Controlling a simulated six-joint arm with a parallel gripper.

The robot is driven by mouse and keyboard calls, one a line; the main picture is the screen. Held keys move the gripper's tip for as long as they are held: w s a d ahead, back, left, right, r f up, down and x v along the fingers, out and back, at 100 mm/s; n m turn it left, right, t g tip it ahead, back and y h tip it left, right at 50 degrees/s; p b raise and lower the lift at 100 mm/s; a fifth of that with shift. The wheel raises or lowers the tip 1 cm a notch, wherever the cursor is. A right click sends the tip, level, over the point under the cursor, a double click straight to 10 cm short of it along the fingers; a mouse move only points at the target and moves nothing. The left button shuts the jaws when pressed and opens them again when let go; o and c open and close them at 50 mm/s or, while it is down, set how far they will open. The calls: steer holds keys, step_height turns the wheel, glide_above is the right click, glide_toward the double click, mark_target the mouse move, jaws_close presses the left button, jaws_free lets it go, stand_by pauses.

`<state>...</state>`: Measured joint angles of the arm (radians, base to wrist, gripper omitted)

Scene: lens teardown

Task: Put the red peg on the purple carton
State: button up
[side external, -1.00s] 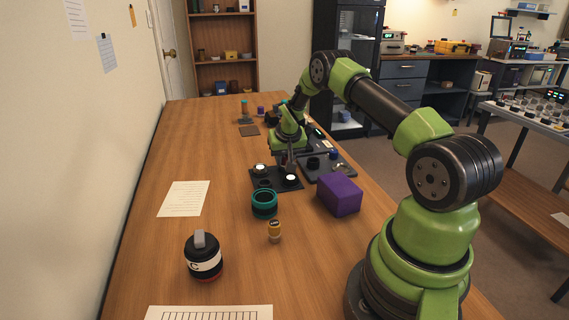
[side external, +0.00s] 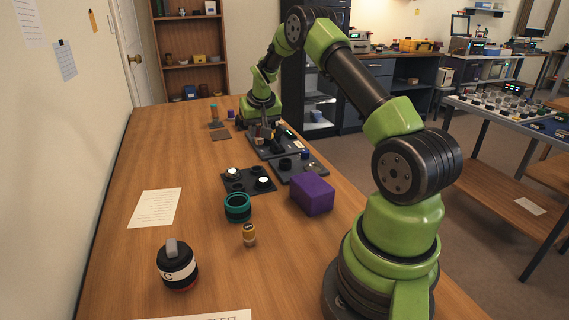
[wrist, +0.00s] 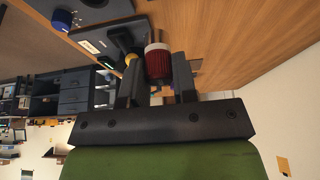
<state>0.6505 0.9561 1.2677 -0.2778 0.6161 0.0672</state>
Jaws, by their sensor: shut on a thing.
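The red peg (wrist: 158,62) is a ribbed red cylinder with a pale end, seen in the wrist view between the two fingers of my gripper (wrist: 157,78). My gripper is shut on it. In the side view my gripper (side external: 263,132) is low at the far part of the table, over or beside a dark tray; I cannot tell whether the peg is clear of it. The purple carton (side external: 312,194) is a plain box on the table, much nearer the camera and apart from my gripper. Its top looks bare.
Dark trays with small parts (side external: 299,170) lie between my gripper and the carton. A yellow-banded part (wrist: 131,60) is close beside the peg. The table's left side is mostly clear.

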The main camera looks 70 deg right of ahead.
steer(key=s+a, duration=0.1)
steer(key=s, duration=0.8)
glide_above(308, 178)
steer(key=s+a, duration=0.1)
steer(key=shift+f, duration=0.4)
steer(key=shift+s+a+f, duration=0.1)
steer(key=shift+s+a, duration=0.1)
steer(key=shift+s+a+f, duration=0.1)
steer(key=shift+f, duration=1.35)
steer(key=o, duration=0.9)
steer(key=shift+f, duration=0.1)
